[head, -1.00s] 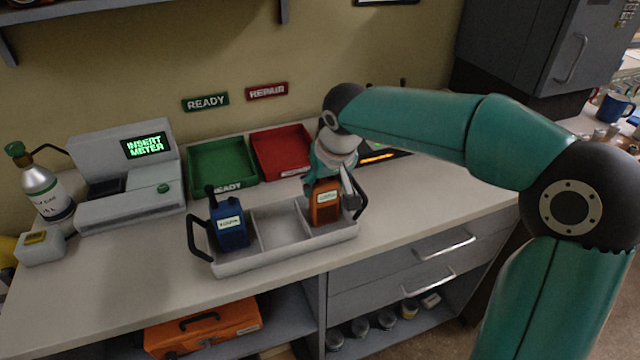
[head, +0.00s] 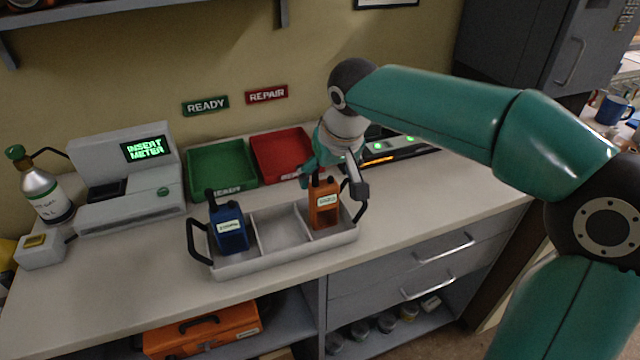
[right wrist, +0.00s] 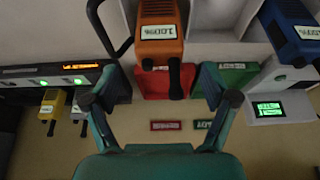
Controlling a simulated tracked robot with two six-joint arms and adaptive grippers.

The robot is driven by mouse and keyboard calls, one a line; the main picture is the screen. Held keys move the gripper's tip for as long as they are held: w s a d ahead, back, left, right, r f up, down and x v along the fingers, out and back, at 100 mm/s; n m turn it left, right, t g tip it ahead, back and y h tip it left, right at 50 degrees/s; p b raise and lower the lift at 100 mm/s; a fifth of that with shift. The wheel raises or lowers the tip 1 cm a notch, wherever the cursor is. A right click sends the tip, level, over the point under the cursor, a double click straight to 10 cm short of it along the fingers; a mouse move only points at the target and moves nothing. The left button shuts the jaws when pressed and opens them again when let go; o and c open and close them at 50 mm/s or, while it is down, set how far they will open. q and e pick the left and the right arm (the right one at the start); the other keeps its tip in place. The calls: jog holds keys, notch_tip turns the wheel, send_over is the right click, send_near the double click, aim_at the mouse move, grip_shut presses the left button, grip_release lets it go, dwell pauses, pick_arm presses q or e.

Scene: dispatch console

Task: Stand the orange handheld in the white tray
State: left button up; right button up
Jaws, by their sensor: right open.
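The orange handheld (head: 325,204) stands upright in the right compartment of the white tray (head: 283,231). It has a white label and a short dark antenna. A blue handheld (head: 229,230) stands in the left compartment, and the middle one is empty. My right gripper (head: 334,184) is open just above and behind the orange handheld, apart from it as far as I can tell. In the right wrist view the orange handheld (right wrist: 158,25) lies ahead of the open fingers, with nothing between them. My left gripper is not in view.
Behind the white tray lie a green tray (head: 221,171) and a red tray (head: 281,154). A meter console (head: 128,178) and a gas bottle (head: 46,190) stand at the left. A charger with lights (head: 392,150) is behind my right arm. The counter front is clear.

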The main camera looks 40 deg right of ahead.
jog(key=v, duration=0.7)
jog(key=shift+s, duration=0.1)
